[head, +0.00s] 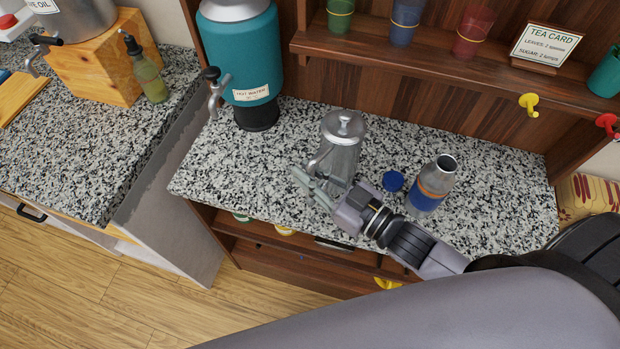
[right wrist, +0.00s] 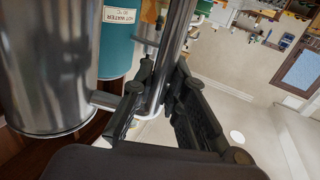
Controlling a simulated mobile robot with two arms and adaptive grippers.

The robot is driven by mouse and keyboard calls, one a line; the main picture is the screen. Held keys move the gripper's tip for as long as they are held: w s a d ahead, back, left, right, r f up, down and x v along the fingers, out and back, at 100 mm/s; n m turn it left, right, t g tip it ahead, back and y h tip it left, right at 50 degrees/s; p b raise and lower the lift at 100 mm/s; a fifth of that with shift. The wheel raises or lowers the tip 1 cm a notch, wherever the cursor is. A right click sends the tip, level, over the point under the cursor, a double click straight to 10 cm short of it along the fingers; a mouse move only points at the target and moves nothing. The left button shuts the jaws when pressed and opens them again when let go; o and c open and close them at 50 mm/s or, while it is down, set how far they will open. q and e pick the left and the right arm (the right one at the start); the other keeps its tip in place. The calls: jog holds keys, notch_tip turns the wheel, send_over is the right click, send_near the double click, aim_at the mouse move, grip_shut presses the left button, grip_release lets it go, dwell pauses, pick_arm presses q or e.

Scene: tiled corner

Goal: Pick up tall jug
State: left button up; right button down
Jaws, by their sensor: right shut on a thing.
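The tall jug (head: 341,158) is a grey, shiny vessel with a domed metal lid and knob, upright over the speckled counter. Its metal body (right wrist: 48,70) fills the left of the right wrist view, with its handle bar (right wrist: 176,45) beside it. My right gripper (head: 312,184) is at the jug's near left side and covers part of its lower body. In the right wrist view its fingers (right wrist: 160,95) are closed around the handle. Whether the jug's base touches the counter is hidden. My left gripper is not in view.
A blue cap (head: 393,181) and a bottle with blue and orange bands (head: 432,187) stand close right, near my arm. A teal hot water dispenser (head: 240,62) is behind left. A shelf (head: 420,55) with cups overhangs the back. The counter's left part (head: 210,170) is clear.

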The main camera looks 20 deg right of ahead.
notch_tip(320, 180, up, 11)
jog(key=shift+r, duration=0.2)
notch_tip(320, 180, up, 2)
jog(key=shift+r+p, duration=0.1)
jog(key=shift+p, duration=0.75)
jog(key=shift+r+p, duration=1.45)
jog(key=shift+r, duration=0.05)
jog(key=c, duration=2.1)
grip_release()
grip_shut()
